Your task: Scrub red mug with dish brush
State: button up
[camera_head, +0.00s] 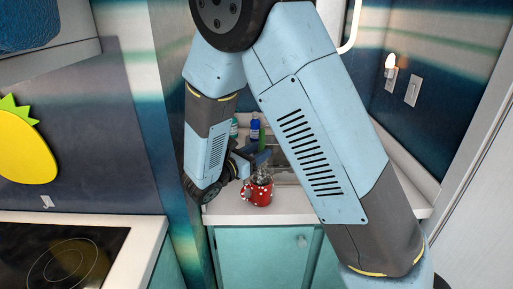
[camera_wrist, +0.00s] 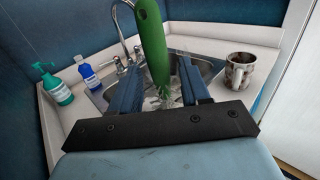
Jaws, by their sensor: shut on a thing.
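The red mug (camera_head: 260,194) with white spots stands upright on the counter near its front edge, handle to the left. My gripper (camera_wrist: 160,88) is shut on the dish brush, whose green handle (camera_wrist: 152,40) stands up between the fingers. The handle also shows in the head view (camera_head: 262,141). Pale bristles show below the fingers in the wrist view. In the head view, my gripper is just above the red mug and a greyish shape is at its mouth. I cannot tell how deep the brush head sits. The red mug is not clearly visible in the wrist view.
A patterned brown-and-white mug (camera_wrist: 241,70) stands right of the sink (camera_wrist: 203,68). A green soap bottle (camera_wrist: 54,86) and a blue bottle (camera_wrist: 88,76) stand at the left. The tap (camera_wrist: 122,60) is behind. A stove (camera_head: 65,262) lies left of a partition.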

aim_at(258, 169)
jog(key=shift+f, duration=2.8)
jog(key=shift+f, duration=0.55)
jog(key=shift+w+d, duration=0.1)
